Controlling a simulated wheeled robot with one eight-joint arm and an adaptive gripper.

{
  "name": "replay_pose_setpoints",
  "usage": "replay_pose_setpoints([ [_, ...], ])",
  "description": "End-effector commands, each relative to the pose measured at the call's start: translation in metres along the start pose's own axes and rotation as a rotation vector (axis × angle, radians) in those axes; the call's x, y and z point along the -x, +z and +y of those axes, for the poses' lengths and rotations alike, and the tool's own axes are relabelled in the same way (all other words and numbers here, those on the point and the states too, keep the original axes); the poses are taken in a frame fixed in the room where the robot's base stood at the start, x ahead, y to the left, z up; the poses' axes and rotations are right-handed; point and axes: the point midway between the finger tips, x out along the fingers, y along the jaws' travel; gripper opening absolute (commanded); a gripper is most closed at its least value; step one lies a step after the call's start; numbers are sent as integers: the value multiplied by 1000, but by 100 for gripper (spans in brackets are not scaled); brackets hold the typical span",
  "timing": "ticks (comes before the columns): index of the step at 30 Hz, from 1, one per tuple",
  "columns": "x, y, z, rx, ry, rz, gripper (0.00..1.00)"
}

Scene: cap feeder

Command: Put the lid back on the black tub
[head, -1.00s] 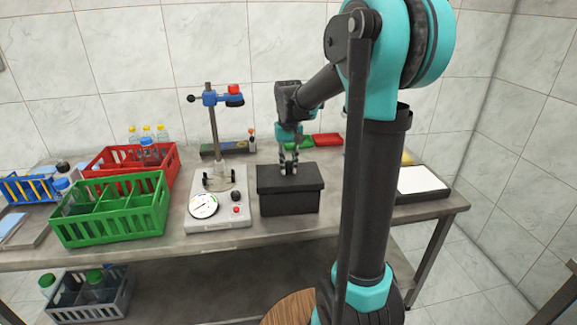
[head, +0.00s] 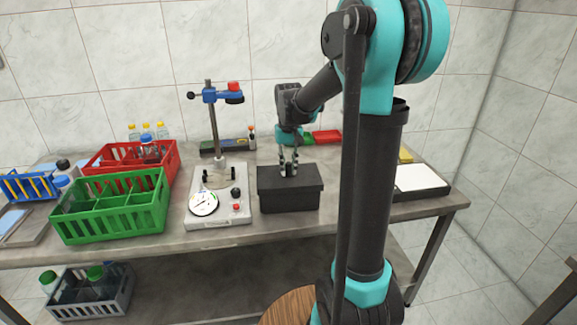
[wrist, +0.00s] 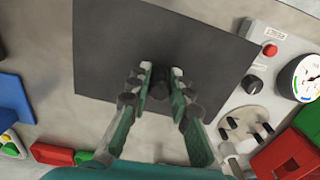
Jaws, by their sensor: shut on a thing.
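The black tub (head: 290,200) stands on the metal bench, right of the dial stand. Its flat dark lid (head: 310,180) lies level over the top of the tub. I cannot tell whether it is fully seated. In the wrist view the lid (wrist: 205,50) is a dark square with a small black knob (wrist: 158,90). My gripper (head: 288,170) comes down from above and is shut on the knob. In the wrist view my gripper (wrist: 160,82) has one finger on each side of the knob. The tub body is hidden under the lid there.
A dial stand (head: 217,212) with a post stands close left of the tub. A green crate (head: 110,222) and a red crate (head: 165,160) are farther left. A red tray (head: 325,136) lies behind, and a white-topped pad (head: 420,178) lies right.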

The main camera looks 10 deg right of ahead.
Motion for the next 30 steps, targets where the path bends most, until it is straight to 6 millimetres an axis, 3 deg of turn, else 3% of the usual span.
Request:
replay_pose_setpoints([
  [30, -10, 0, 0, 0, 0, 0, 0],
])
